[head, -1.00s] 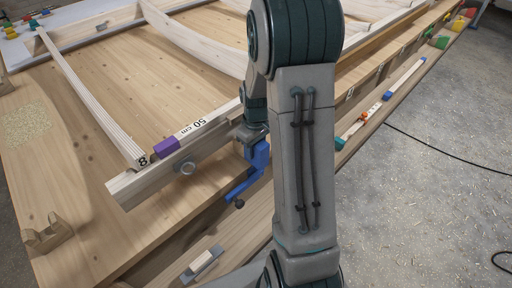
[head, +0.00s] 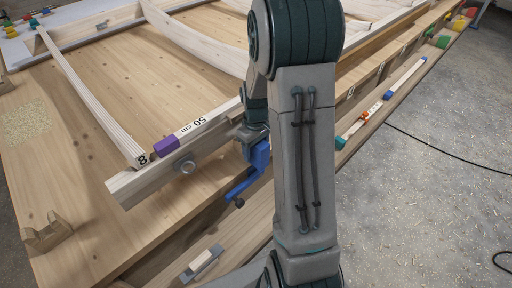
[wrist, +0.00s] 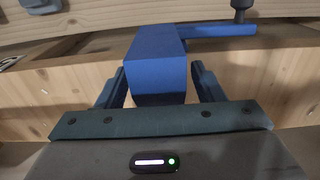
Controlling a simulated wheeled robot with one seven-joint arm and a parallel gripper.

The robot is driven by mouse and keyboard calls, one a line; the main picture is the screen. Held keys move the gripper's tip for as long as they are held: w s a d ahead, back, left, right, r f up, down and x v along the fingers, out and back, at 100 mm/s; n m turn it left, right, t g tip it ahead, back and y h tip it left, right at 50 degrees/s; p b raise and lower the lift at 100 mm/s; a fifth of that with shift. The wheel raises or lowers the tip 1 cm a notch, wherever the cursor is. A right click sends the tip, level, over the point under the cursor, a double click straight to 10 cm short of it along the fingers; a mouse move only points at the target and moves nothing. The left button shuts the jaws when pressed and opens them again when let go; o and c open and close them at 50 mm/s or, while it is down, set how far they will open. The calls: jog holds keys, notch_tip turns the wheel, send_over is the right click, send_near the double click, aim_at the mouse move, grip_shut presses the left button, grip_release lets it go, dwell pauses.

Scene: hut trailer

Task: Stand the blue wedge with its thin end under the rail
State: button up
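The blue wedge (wrist: 156,55) fills the space between the two fingers of my gripper (wrist: 157,82) in the wrist view. The rail (head: 135,184) is a pale beam with a round bolt. In the wrist view the wedge's far end reaches the lower edge of a pale beam (wrist: 90,18); I cannot tell whether it goes under. The thin end is not clearly visible.
A blue bar (head: 243,188) with a dark knob runs out beside the wedge, close to my gripper. A purple block (head: 166,146) and a 50 cm strip (head: 197,127) lie along the rail. A small grey-and-pale block (head: 202,262) lies in front.

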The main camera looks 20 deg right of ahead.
jog(key=shift+r, duration=0.1)
notch_tip(320, 180, up, 14)
jog(key=p, duration=0.1)
dwell(0.4)
jog(key=shift+f, duration=0.2)
jog(key=s+a+r+m+t+p, duration=0.1)
jog(key=s+a+r+m+p, duration=0.1)
jog(key=s+a+r, duration=0.3)
jog(key=s+a+r+m+t+p, duration=0.1)
jog(key=s+a+r+p, duration=0.4)
jog(key=s, duration=0.7)
jog(key=shift+s+r+m+t, duration=0.15)
jog(key=shift+r+m+t, duration=0.25)
jog(key=shift+r+m, duration=0.3)
